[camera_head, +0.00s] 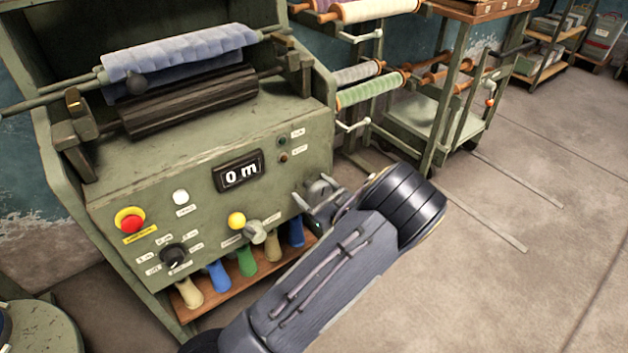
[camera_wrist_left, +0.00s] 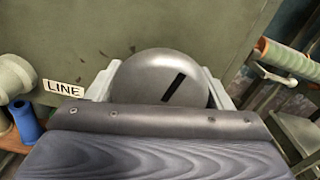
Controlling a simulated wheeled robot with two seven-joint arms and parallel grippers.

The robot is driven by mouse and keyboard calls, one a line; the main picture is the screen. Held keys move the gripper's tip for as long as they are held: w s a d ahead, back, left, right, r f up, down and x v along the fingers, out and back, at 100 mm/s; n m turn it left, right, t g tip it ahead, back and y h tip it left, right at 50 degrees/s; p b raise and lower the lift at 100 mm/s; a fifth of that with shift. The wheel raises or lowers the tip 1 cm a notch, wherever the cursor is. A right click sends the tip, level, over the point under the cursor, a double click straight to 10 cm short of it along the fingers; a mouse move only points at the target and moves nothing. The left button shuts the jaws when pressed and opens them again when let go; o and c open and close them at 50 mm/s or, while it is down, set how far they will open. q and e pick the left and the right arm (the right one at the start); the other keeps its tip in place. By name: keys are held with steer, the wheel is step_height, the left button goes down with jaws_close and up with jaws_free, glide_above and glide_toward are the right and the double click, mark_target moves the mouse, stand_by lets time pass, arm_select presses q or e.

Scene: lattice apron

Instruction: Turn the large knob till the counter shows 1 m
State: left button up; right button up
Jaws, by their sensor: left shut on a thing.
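The large grey knob (camera_head: 321,185) is on the lower right of the green machine's front panel. My left gripper (camera_head: 320,199) is shut on it, with a finger on either side. In the left wrist view the knob (camera_wrist_left: 150,72) is a rounded grey face between pale fingers (camera_wrist_left: 160,85). A black mark on it slants up to the right; its lower edge is hidden by my gripper body. The counter (camera_head: 238,172) on the panel reads 0 m. My right gripper is not in view.
Left of the large knob are a smaller pale knob (camera_head: 255,232), a yellow button (camera_head: 236,220), a black dial (camera_head: 174,256) and a red emergency button (camera_head: 131,221). A shelf of coloured spools (camera_head: 247,262) sits below. A roller rack (camera_head: 375,90) stands right; floor there is mostly open.

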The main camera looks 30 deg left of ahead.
mark_target(321, 198)
arm_select(q)
steer(key=m+p, duration=0.4)
steer(key=shift+r+m, duration=0.2)
steer(key=shift+m, duration=0.1)
steer(key=m+p, duration=0.2)
steer(key=m, duration=0.1)
steer(key=shift+f+p, duration=0.1)
steer(key=shift+p, duration=0.2)
steer(key=shift+f+m+p, duration=0.1)
steer(key=shift+m+p, duration=0.35)
steer(key=shift+m, duration=0.45)
steer(key=o, duration=1)
steer(key=v, duration=0.8)
steer(key=shift+w+p, duration=0.1)
steer(key=shift+p, duration=0.3)
